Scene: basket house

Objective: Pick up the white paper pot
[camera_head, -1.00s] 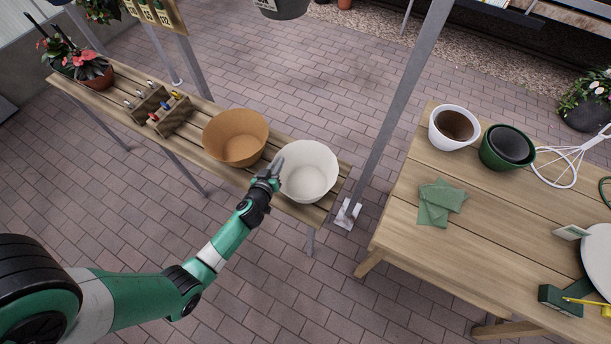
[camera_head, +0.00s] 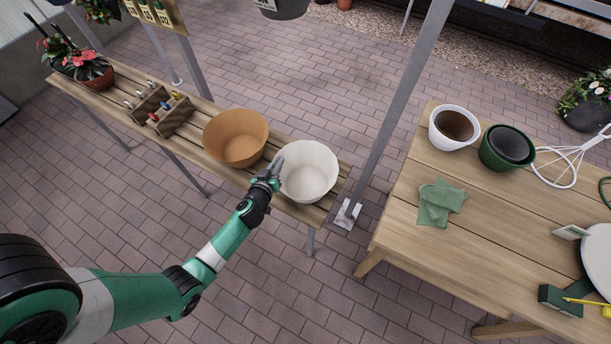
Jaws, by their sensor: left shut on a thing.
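The white paper pot (camera_head: 308,172) stands upright at the right end of the slatted wooden bench (camera_head: 196,150) in the head view. My left gripper (camera_head: 275,171) is at the left side of its rim, shut on the pot's wall. The fingers cover a small part of the rim. I cannot tell whether the pot is clear of the slats. My right gripper is not in view.
A brown pot (camera_head: 236,138) stands close left of the white one. A grey metal post (camera_head: 400,100) rises just right of the bench. The wooden table (camera_head: 480,250) at right holds a white pot (camera_head: 454,128), a green pot (camera_head: 506,147) and a green cloth (camera_head: 440,203).

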